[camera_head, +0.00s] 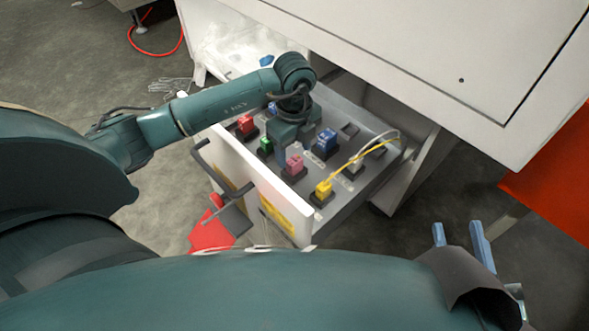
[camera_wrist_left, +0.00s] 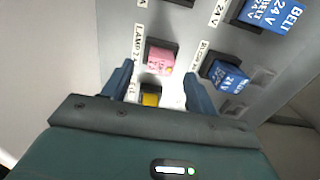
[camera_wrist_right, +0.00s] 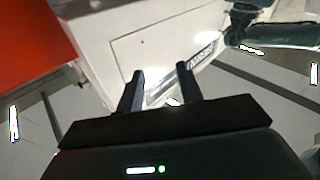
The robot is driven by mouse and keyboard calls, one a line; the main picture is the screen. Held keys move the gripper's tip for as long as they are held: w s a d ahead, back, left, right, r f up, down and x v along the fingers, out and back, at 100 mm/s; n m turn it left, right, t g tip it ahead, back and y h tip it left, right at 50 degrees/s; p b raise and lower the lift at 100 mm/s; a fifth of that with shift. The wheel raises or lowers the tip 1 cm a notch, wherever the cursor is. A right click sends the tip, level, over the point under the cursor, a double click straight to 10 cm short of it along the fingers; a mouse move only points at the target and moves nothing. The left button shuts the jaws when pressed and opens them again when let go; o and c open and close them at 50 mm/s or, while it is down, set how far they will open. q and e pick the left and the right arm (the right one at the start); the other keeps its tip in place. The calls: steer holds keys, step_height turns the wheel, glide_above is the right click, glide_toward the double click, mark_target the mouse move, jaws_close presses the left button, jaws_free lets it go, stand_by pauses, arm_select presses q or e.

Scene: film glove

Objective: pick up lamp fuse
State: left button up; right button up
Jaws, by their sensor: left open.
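The lamp fuse is a pink block in a dark socket in the left wrist view (camera_wrist_left: 160,60), beside a label reading LAMP. It also shows in the head view (camera_head: 294,165), inside the open drawer (camera_head: 345,208). My left gripper (camera_head: 281,157) reaches down into the drawer beside it. In the left wrist view the left gripper's fingers (camera_wrist_left: 159,72) are apart, with the pink fuse ahead between their tips, and I see no clear contact. My right gripper (camera_head: 460,236) is away from the drawer at the lower right, its fingers apart and empty in the right wrist view (camera_wrist_right: 160,73).
A blue fuse (camera_head: 326,141), a red fuse (camera_head: 245,123), a green fuse (camera_head: 265,145) and a yellow fuse (camera_head: 323,188) sit around it. Wires arch over the drawer's right side. The white cabinet (camera_head: 420,50) overhangs the drawer's back. A red object (camera_head: 212,230) lies below the drawer front.

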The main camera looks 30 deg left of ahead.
mark_target(294, 168)
arm_select(q)
step_height(294, 168, down, 3)
steer(key=shift+r, duration=0.3)
steer(key=c, duration=1.1)
